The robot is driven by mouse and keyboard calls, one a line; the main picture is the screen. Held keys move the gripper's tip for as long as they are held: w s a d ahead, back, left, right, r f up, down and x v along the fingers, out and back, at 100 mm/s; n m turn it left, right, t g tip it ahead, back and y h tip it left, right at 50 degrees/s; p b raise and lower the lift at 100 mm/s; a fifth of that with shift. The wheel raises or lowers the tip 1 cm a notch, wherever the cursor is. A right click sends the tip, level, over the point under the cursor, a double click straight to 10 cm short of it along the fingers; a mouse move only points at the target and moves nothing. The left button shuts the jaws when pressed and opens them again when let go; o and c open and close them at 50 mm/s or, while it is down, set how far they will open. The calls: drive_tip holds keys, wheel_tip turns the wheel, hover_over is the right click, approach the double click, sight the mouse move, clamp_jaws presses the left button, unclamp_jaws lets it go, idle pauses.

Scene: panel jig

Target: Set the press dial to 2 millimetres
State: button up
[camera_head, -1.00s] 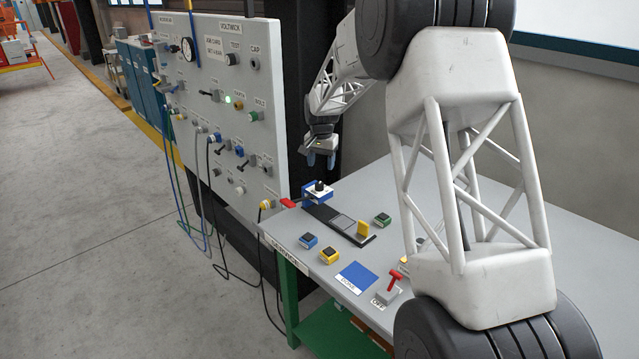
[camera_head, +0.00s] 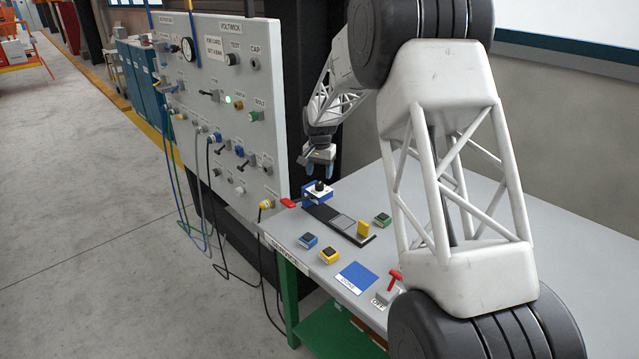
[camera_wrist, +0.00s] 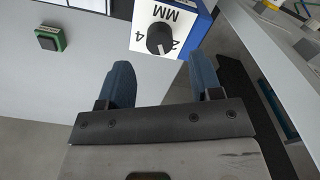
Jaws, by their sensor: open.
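The press dial is a black round knob (camera_wrist: 160,39) on a white face marked MM, with the figures 2 and 4 visible, on a blue block (camera_wrist: 201,22). In the head view the dial (camera_head: 319,187) sits at the far end of a dark rail on the bench. A pale line on the knob points toward the edge near the 2; the exact setting is hard to read. My gripper (camera_wrist: 162,84) is open, its two blue fingers apart, with nothing between them. In the head view my gripper (camera_head: 322,170) hangs just above the dial, not visibly touching it.
The upright panel (camera_head: 215,110) with knobs and cables stands left of the dial. The right bench side is mostly clear.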

sight(319, 184)
drive_tip(key=shift+f, duration=2.4)
drive_tip(key=shift+c, duration=0.4)
drive_tip(key=c, duration=0.8)
drive_tip(key=shift+c, duration=0.2)
drive_tip(key=shift+n, duration=3.1)
